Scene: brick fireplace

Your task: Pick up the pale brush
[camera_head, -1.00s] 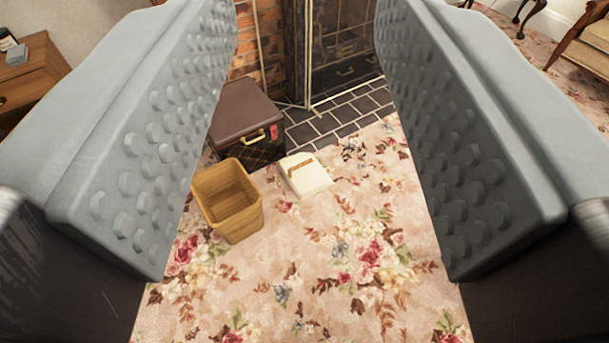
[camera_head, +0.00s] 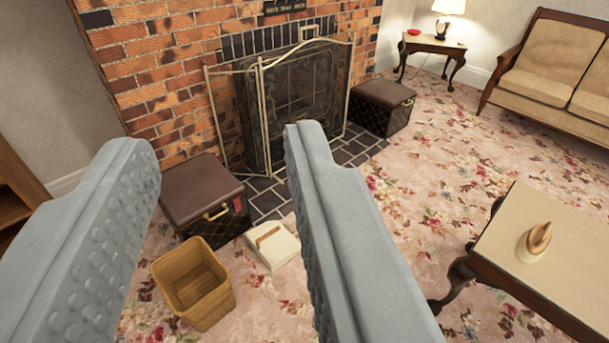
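A pale, cream object with a curved tan wooden piece on top, which looks like the pale brush (camera_head: 534,244), lies on the coffee table (camera_head: 580,235) at the right. My gripper (camera_head: 215,145) is open, with two grey, studded fingers apart and nothing between them. It is left of the table and well away from the pale object. The right finger hides part of the carpet and of the hearth.
A wooden waste bin (camera_head: 192,285) and a cream box-like item (camera_head: 272,245) stand on the carpet beside a brown-lidded box (camera_head: 205,197). A screened fireplace (camera_head: 295,95), a second box (camera_head: 381,105), a lamp table (camera_head: 433,46) and a sofa (camera_head: 550,65) are behind. Carpet lies clear between.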

